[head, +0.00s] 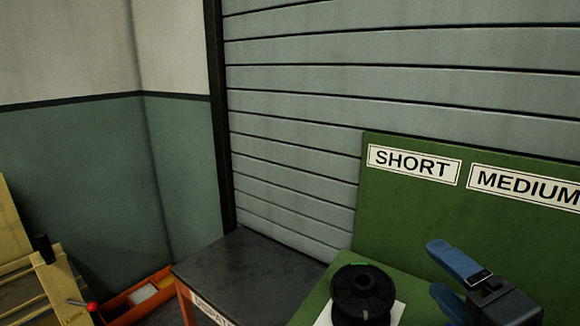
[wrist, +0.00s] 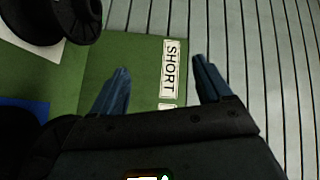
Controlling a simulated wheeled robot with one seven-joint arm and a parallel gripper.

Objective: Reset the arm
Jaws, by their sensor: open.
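My gripper (head: 446,281) is at the lower right of the head view, in front of the green board. Its two blue fingers are spread apart with nothing between them. In the wrist view my gripper (wrist: 160,80) is also open and empty, with the SHORT label (wrist: 171,68) showing beyond the fingers. A black spool (head: 362,294) stands on a white sheet on the green surface, to the left of my gripper and apart from it. The spool also shows at the upper left of the wrist view (wrist: 74,18).
The green board (head: 400,215) carries the labels SHORT (head: 414,164) and MEDIUM (head: 525,187). A dark-topped table (head: 250,272) stands left of the spool. An orange tray (head: 135,295) and a yellow wooden structure (head: 50,280) are at the lower left. A grey slatted shutter (head: 400,70) closes the back.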

